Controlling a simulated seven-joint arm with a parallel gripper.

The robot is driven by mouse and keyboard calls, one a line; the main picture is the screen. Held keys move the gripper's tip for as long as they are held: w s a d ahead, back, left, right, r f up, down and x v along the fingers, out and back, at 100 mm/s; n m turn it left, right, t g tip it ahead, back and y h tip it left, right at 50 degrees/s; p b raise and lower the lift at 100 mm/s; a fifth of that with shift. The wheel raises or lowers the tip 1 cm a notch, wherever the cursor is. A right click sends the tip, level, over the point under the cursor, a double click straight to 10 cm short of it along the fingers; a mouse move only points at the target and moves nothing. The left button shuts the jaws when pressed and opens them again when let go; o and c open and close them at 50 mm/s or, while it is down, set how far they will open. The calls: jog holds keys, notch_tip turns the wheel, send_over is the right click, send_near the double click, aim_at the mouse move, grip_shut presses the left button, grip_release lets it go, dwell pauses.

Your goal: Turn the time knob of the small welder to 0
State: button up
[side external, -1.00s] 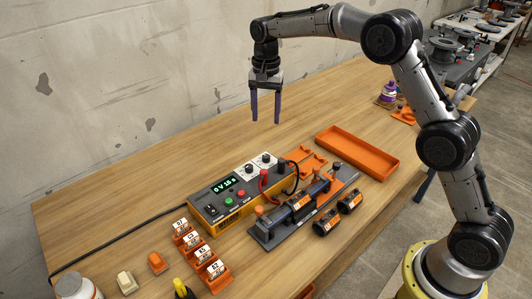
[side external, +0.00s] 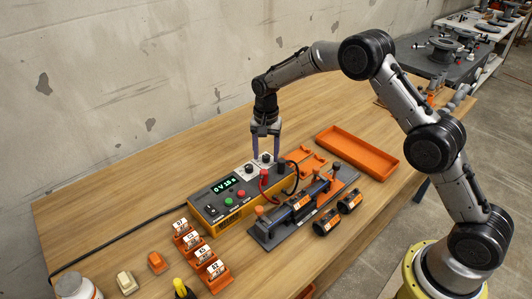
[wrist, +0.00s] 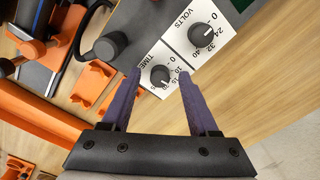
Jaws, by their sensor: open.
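The small welder (side external: 215,214) is a yellow and grey box on the bench. Its green display (side external: 224,185) reads 0 V and a seconds figure that looks like 16 or 18. The black time knob (wrist: 160,76) sits on a white panel marked TIME in the wrist view. The volts knob (wrist: 202,34) is beside it, with its own scale. My gripper (wrist: 159,73) is open, with its purple fingers on either side of the time knob. In the side view my gripper (side external: 266,158) points down over the welder's far end. I cannot tell whether the fingers touch the knob.
Red and black cables run from the welder to a clamp fixture (side external: 300,212) in front. An empty orange tray (side external: 357,152) lies to the right. Labelled orange holders (side external: 201,250) stand front left. Black fittings (side external: 326,222) lie beside the fixture. The bench behind the welder is clear.

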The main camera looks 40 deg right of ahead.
jog(key=shift+f, duration=0.1)
grip_shut()
jog(key=shift+n, duration=0.3)
jog(key=n, duration=0.3)
jog(key=shift+n, duration=0.3)
jog(key=n, duration=0.3)
jog(key=shift+n, duration=0.3)
jog(key=n, duration=0.4)
jog(key=shift+d+n, duration=0.1)
jog(key=shift+n, duration=1.9)
